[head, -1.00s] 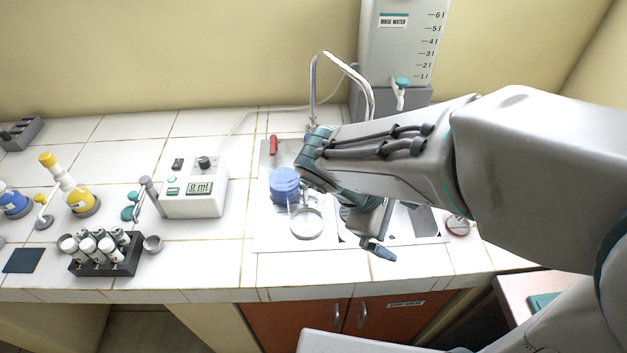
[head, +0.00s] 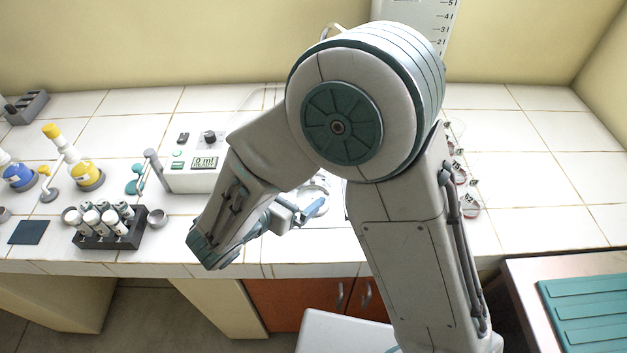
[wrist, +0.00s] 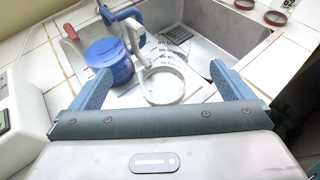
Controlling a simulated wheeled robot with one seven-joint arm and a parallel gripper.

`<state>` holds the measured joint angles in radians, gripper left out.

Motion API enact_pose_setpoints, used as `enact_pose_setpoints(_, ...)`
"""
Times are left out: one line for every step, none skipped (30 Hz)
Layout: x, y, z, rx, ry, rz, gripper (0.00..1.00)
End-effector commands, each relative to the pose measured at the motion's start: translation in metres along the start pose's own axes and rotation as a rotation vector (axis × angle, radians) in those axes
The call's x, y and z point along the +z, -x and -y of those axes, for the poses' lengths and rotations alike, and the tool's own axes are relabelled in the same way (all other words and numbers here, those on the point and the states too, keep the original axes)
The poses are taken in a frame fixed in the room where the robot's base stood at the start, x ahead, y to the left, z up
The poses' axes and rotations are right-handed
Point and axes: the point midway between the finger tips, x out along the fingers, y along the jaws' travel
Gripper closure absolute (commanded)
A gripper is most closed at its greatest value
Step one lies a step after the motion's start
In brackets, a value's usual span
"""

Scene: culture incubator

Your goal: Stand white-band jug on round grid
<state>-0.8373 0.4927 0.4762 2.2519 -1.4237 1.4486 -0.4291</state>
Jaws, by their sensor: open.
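My gripper (wrist: 160,69) is open and empty in the wrist view, its two blue fingers spread wide. Beyond the fingers, between them in the picture, is a clear round vessel with a white band (wrist: 166,101), seemingly the white-band jug. A blue round vessel (wrist: 108,64) stands close to its left, near the left finger. A dark slotted grid (wrist: 176,36) shows behind the vessels in the sink area; I cannot tell whether it is the round grid. In the head view my arm hides most of the sink and the vessels.
A metal sink basin (wrist: 205,22) lies behind the vessels. A white readout box (head: 190,178), a rack of white-capped tubes (head: 105,235) and a yellow flask (head: 85,172) stand left. Small red-rimmed dishes (head: 470,205) lie right of the sink. Tiles farther right are clear.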

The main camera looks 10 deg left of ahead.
Motion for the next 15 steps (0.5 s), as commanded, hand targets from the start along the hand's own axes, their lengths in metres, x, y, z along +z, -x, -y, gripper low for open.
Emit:
enact_pose_setpoints(0.000,-0.008,0.000,-0.003,0.002,-0.002,0.00)
enact_pose_setpoints(0.000,-0.012,0.000,-0.002,0.002,-0.001,0.00)
enact_pose_setpoints(0.000,-0.017,0.000,-0.002,0.001,-0.001,0.00)
enact_pose_setpoints(0.000,-0.020,0.000,-0.001,0.001,-0.001,0.00)
enact_pose_setpoints(0.000,-0.022,0.000,0.000,0.000,-0.001,0.00)
enact_pose_setpoints(0.000,-0.024,0.000,0.000,0.000,-0.001,0.00)
enact_pose_setpoints(0.000,-0.025,0.000,0.000,0.000,-0.001,0.00)
enact_pose_setpoints(0.000,-0.027,0.000,0.000,0.000,-0.002,0.00)
enact_pose_setpoints(0.000,-0.030,0.000,-0.001,0.000,-0.002,0.00)
enact_pose_setpoints(0.000,-0.033,0.000,-0.001,0.001,-0.002,0.00)
enact_pose_setpoints(0.000,-0.036,0.000,-0.002,0.001,-0.002,0.00)
enact_pose_setpoints(0.000,-0.042,0.000,-0.004,0.002,-0.003,0.00)
enact_pose_setpoints(0.000,-0.046,-0.001,-0.003,0.002,-0.003,0.00)
enact_pose_setpoints(-0.001,-0.051,-0.001,-0.004,0.001,-0.003,0.00)
enact_pose_setpoints(-0.001,-0.056,-0.001,-0.004,0.001,-0.003,0.00)
